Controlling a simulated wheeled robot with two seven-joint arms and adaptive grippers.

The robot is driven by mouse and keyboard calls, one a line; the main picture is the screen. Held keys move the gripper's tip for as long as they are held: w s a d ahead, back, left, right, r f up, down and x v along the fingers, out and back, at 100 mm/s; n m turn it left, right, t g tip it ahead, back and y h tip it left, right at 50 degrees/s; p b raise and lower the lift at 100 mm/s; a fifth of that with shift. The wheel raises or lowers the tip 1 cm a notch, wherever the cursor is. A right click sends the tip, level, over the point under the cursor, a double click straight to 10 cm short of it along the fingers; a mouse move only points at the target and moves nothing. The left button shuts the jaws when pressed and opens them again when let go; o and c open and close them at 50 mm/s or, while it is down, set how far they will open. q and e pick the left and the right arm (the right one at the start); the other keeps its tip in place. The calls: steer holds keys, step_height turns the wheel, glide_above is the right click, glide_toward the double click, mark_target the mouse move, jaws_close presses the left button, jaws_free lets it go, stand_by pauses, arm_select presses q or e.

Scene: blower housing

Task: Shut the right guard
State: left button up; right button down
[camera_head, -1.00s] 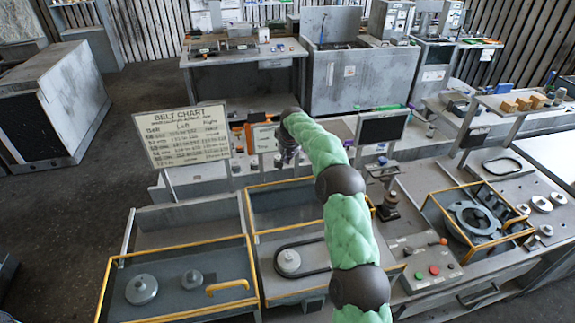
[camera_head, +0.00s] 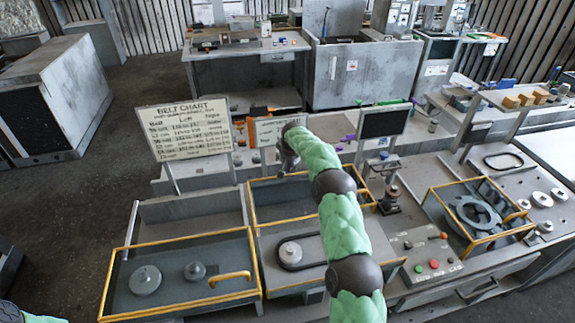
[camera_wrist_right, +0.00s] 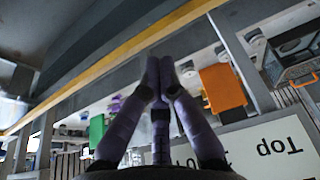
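The right guard (camera_head: 280,206) is a clear panel in a yellow frame. It stands raised at the back of the right bay, which is open in front and shows a pulley (camera_head: 290,251) with a dark belt around it. My right gripper (camera_head: 287,168) is at the guard's top edge, on its far side, partly hidden by my green arm. In the right wrist view, its purple fingers (camera_wrist_right: 160,68) meet at the tips beside a yellow bar of the frame (camera_wrist_right: 125,55). I cannot tell whether they touch it. My left gripper is out of view.
The left guard (camera_head: 130,312) lies down over two pulleys, with a yellow handle (camera_head: 230,278). A belt chart (camera_head: 188,130) stands behind it. A dark screen (camera_head: 384,123) and a button panel (camera_head: 425,256) are to the right. An orange block (camera_wrist_right: 222,88) lies near my fingers.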

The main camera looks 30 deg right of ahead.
steer(key=s, duration=0.1)
steer(key=s+a, duration=0.1)
steer(key=shift+s, duration=0.3)
steer(key=shift+s, duration=0.1)
stand_by(0.4)
